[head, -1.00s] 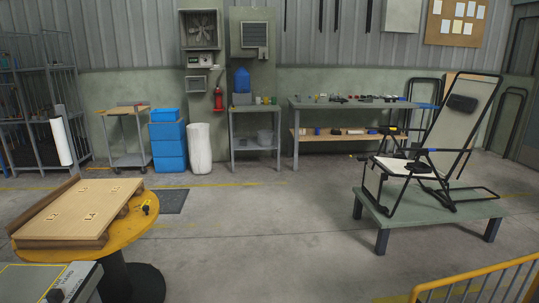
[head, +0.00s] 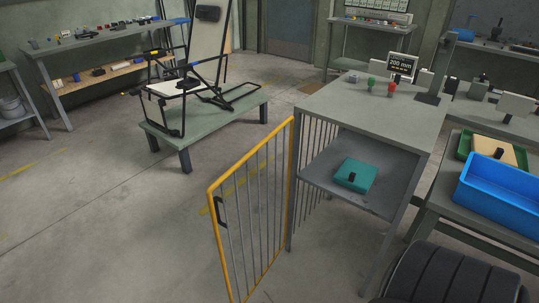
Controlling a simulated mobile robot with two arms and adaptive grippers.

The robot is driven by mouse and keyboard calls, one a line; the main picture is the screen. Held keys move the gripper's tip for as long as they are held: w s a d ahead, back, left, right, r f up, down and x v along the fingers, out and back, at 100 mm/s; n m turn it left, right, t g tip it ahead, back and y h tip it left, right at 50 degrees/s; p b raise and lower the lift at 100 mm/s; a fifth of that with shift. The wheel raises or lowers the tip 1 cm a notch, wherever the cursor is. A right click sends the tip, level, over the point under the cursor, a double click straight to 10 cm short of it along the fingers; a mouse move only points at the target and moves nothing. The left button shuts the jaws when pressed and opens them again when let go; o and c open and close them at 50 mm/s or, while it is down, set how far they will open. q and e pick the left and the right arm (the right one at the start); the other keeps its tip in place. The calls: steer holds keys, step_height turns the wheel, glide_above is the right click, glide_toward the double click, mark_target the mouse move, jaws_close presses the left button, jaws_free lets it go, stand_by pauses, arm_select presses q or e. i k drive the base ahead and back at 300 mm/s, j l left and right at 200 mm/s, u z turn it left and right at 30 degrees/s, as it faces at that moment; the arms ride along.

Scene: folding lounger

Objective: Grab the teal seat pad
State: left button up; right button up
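The teal seat pad (head: 355,175) lies flat on the lower shelf of a grey metal cabinet (head: 361,105), right of centre in the head view. It is a teal block with a small black knob or handle on top. The cabinet's front side above that shelf is open toward me. Neither of my grippers shows in the head view, so I cannot see what they hold.
A yellow-framed barred gate (head: 250,215) stands at the cabinet's left side. A blue bin (head: 495,195) and a green tray (head: 470,145) sit on a bench at right. The folding lounger (head: 190,85) stands on a low green platform (head: 205,118). Open floor lies at left.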

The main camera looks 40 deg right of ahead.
mark_target(357, 176)
steer(key=i+z, duration=0.1)
steer(key=z, duration=0.75)
steer(key=i+j+z, duration=0.1)
steer(key=z, duration=0.35)
steer(key=j+z, duration=0.15)
steer(key=z, duration=0.3)
steer(key=i+j+z, duration=0.1)
steer(key=z, duration=0.35)
steer(key=i+j+z, duration=0.1)
steer(key=j+z, duration=0.25)
steer(key=j, duration=0.35)
steer(key=j+z, duration=0.35)
steer(key=j, duration=0.4)
steer(key=k+j+z, duration=0.1)
steer(key=j+z, duration=0.2)
steer(key=j, duration=0.8)
steer(key=k+j, duration=0.1)
steer(key=j, duration=0.35)
